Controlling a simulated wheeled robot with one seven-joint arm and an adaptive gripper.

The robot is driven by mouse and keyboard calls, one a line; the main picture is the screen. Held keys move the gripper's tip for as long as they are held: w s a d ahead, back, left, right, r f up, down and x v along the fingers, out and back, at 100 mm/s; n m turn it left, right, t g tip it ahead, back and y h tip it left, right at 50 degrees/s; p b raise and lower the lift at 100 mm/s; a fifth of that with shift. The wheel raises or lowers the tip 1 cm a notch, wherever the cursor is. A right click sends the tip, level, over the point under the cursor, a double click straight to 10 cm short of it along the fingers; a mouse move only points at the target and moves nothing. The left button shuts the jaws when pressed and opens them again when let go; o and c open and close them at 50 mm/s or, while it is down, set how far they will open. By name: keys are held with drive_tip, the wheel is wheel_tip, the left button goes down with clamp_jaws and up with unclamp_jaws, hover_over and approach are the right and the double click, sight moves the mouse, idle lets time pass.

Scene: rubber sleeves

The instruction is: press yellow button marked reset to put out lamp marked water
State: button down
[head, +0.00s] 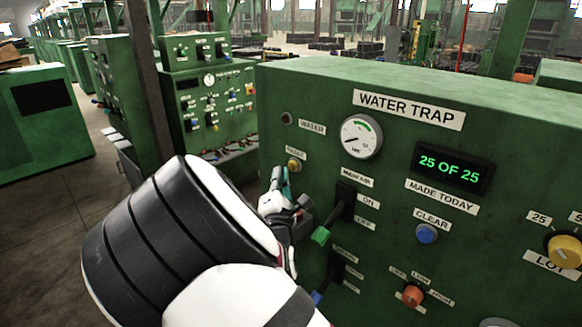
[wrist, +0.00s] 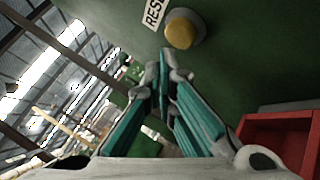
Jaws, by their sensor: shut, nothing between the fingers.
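The yellow button (head: 294,165) sits on the front of the green WATER TRAP panel (head: 400,130), under a label that is partly legible. In the wrist view the yellow button (wrist: 180,33) is round, in a grey collar, beside a label reading "RES". The lamp (head: 286,118) beside the WATER label (head: 312,127) looks dark brown and unlit. My gripper (head: 280,172) is shut and empty, just left of and slightly below the button.
A black lever with a green grip (head: 321,235) stands out right of my gripper. A blue CLEAR button (head: 427,233), an orange knob (head: 412,296) and a lit "25 OF 25" display (head: 450,168) are further right. A red open box (wrist: 280,135) shows in the wrist view.

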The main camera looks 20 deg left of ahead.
drive_tip(key=s+p, duration=0.1)
drive_tip(key=s+a+p, duration=0.1)
drive_tip(key=s, duration=0.1)
drive_tip(key=s+a, duration=0.1)
drive_tip(key=shift+s+p, duration=0.3)
drive_tip(key=shift+p, duration=0.1)
